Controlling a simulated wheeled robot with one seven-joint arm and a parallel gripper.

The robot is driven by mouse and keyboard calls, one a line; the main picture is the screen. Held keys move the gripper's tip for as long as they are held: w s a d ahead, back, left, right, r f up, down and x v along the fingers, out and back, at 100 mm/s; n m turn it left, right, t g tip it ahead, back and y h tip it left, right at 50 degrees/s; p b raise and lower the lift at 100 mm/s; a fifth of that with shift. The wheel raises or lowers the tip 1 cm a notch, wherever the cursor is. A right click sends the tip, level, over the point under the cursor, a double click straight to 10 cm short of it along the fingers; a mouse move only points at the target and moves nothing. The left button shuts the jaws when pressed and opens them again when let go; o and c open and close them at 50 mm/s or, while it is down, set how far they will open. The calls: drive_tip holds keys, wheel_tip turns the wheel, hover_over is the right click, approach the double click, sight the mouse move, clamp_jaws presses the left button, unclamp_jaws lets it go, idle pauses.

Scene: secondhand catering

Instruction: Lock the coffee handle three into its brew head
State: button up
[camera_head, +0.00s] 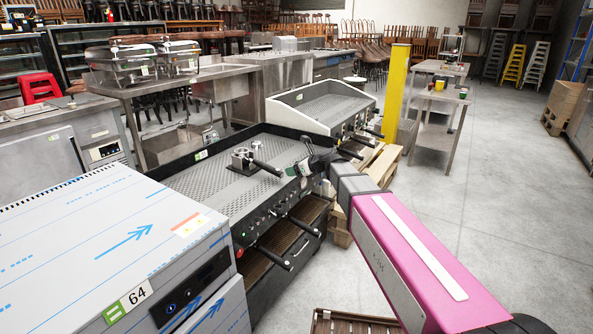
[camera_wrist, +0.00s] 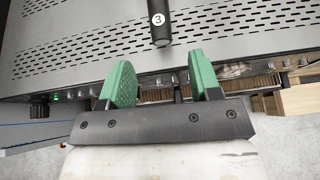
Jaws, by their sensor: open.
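Coffee handle three (camera_head: 265,166) lies on the perforated top of the near coffee machine (camera_head: 225,190). Its metal basket end sits by a small metal piece, and its black grip points right toward my gripper (camera_head: 307,158). In the wrist view the grip's end (camera_wrist: 160,28) bears a round white label with a 3. My gripper (camera_wrist: 161,76) is open, its two green pads apart with nothing between them; the handle's end is just beyond the fingertips. The brew heads are under the machine's front edge, mostly hidden; which one belongs to handle three cannot be told.
Other black handles (camera_head: 275,260) stick out from the near machine's front, above its drip grate. A second machine (camera_head: 325,103) stands behind it. A box-like unit (camera_head: 110,240) marked 64 is at left. Wooden pallets (camera_head: 380,165) lie to the right; open floor lies beyond.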

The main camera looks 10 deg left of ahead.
sight(277, 173)
drive_tip(key=shift+x, duration=5.35)
drive_tip(key=shift+f, duration=0.1)
drive_tip(key=shift+c, duration=0.3)
clamp_jaws()
